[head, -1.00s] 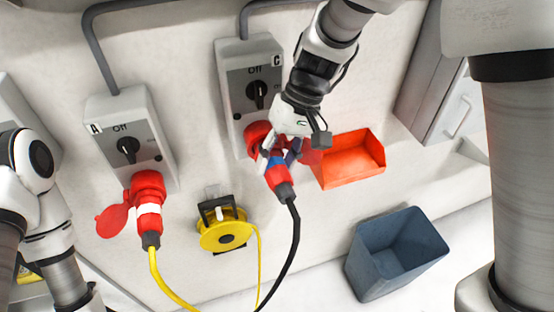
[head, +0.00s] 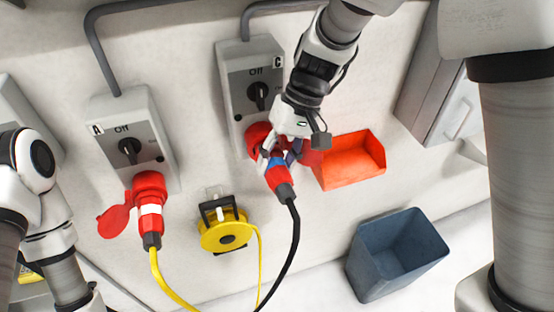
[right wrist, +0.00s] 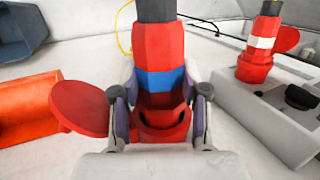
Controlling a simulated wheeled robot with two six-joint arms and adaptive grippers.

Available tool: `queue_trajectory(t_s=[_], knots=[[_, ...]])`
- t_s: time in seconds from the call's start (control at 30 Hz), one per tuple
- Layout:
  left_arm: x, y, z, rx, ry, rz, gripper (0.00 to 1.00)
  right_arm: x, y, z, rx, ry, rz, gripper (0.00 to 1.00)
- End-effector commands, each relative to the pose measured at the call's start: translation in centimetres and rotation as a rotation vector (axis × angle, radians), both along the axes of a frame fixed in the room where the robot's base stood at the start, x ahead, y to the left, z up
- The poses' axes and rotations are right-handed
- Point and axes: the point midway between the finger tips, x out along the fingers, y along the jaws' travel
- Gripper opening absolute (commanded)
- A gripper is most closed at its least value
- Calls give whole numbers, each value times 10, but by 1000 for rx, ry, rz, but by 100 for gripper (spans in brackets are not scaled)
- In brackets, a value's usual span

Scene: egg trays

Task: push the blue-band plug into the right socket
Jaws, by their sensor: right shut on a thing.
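The red plug with the blue band (head: 278,166) has a black cable and is in my right gripper (head: 279,150), below the switch box marked C (head: 252,78). In the right wrist view the blue band (right wrist: 160,80) shows between the fingers of my right gripper (right wrist: 160,112), which are shut on the plug. The red right socket (head: 257,137) is at the bottom of box C, mostly hidden by the gripper. Its round red lid (right wrist: 80,108) stands open in the right wrist view. The plug is at the socket mouth; how deep it sits is hidden. My left gripper is not in view.
A white-band plug (head: 149,208) with a yellow cable sits in the socket of box A (head: 127,120). A yellow cable reel (head: 226,236) hangs between. An orange bin (head: 352,172) is right of the gripper, and a blue-grey bin (head: 397,253) stands lower right.

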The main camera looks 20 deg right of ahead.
Motion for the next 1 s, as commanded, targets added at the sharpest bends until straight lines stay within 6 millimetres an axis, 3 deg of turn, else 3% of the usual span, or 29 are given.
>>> queue_trajectory(t_s=[1.0], knots=[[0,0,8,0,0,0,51,17,1,2,1,-4,-1,3]])
